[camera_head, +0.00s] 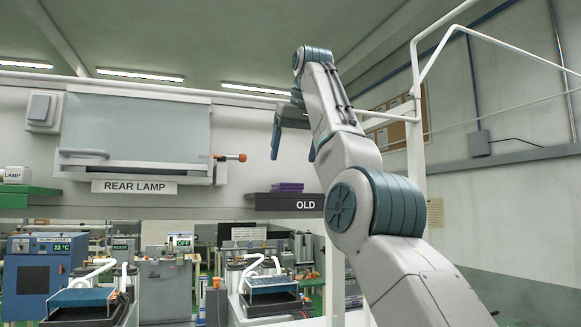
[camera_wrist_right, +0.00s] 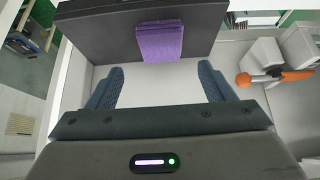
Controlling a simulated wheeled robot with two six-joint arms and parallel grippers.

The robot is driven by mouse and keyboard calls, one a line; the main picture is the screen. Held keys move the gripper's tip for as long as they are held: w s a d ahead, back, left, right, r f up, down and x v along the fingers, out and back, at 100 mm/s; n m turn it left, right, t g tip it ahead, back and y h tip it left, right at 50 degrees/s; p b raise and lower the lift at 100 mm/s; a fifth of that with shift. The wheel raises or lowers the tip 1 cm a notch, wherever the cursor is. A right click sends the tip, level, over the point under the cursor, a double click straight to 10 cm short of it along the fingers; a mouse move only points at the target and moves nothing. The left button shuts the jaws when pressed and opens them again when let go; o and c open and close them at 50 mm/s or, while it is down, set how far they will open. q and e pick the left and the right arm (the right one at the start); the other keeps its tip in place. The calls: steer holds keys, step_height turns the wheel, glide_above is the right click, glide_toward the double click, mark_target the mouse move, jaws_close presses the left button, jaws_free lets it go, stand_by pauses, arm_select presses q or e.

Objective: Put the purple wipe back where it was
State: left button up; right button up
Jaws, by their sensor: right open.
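The purple wipe (camera_head: 287,187) lies on the dark shelf marked OLD (camera_head: 262,203). In the right wrist view the wipe (camera_wrist_right: 160,42) is a folded purple pad on the dark shelf surface (camera_wrist_right: 95,38). My right gripper (camera_head: 293,152) is above the shelf, its fingers pointing down. In the wrist view its two blue fingers (camera_wrist_right: 161,68) are spread apart with nothing between them, and the wipe shows just beyond the fingertips. I see a clear gap between gripper and wipe in the head view. My left gripper is not in view.
A REAR LAMP panel (camera_head: 138,125) with an orange-tipped handle (camera_head: 230,158) is on the wall to the left; the handle also shows in the wrist view (camera_wrist_right: 275,77). A green shelf (camera_head: 28,194) is at far left. A white frame post (camera_head: 415,110) stands right.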

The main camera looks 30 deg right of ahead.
steer(key=shift+p+v, duration=0.55)
steer(key=shift+v, duration=1.75)
